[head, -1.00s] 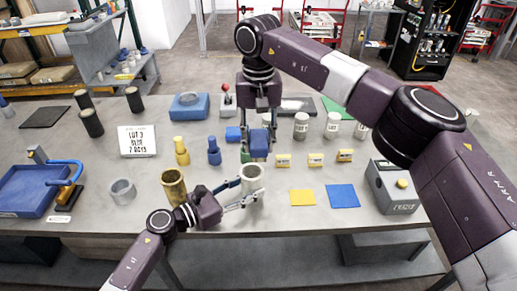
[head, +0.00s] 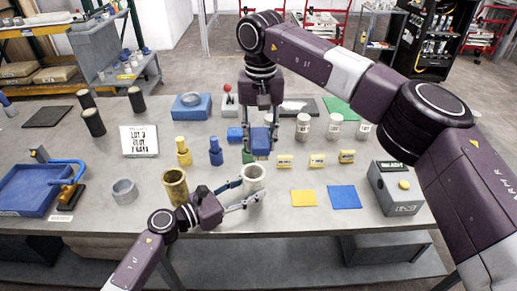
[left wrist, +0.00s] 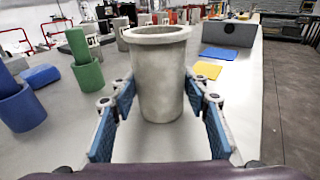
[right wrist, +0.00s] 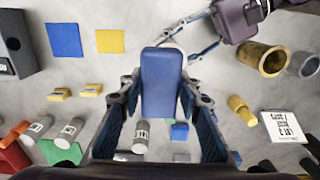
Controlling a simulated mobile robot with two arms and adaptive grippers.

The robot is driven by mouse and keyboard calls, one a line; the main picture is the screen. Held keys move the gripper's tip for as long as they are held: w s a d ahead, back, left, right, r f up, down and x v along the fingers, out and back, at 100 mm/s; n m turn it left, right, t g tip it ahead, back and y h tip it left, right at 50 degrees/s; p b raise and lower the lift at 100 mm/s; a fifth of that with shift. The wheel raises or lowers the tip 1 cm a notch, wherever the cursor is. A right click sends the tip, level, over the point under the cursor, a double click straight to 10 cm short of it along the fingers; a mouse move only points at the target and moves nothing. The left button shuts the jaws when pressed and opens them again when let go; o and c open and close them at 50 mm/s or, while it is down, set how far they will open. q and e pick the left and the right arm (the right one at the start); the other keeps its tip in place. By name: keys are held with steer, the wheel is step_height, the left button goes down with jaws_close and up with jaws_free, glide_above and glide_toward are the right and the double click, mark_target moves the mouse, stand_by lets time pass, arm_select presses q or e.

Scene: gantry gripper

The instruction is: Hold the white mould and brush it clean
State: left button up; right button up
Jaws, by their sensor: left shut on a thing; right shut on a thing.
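The white mould (head: 253,178) is an upright, hollow, pale cylinder with a rim, near the front middle of the table. My left gripper (head: 243,197) reaches it from the left, with a finger on each side; the mould also fills the middle of the left wrist view (left wrist: 158,80). My right gripper (head: 260,125) points down behind the mould. It is shut on a blue block-shaped brush (head: 260,143), which also shows in the right wrist view (right wrist: 162,82). The brush is above and behind the mould, apart from it in the head view. Its bristles are not clearly visible.
A brass cylinder (head: 175,186) stands close left of the mould, beside my left arm. A grey ring (head: 124,190) and a blue tray (head: 25,190) lie further left. Yellow (head: 303,198) and blue (head: 344,197) mats and a grey box (head: 397,188) are to the right.

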step_height(320, 180, down, 7)
steer(key=shift+f, duration=0.2)
steer(key=shift+a+f, duration=0.2)
steer(key=shift+a, duration=0.5)
steer(key=shift+c, duration=0.6)
arm_select(q)
steer(key=shift+a, duration=0.1)
arm_select(e)
steer(key=r, duration=0.2)
steer(key=d+r, duration=0.1)
steer(key=r, duration=0.1)
steer(key=shift+d, duration=0.15)
steer(key=shift+r, duration=2)
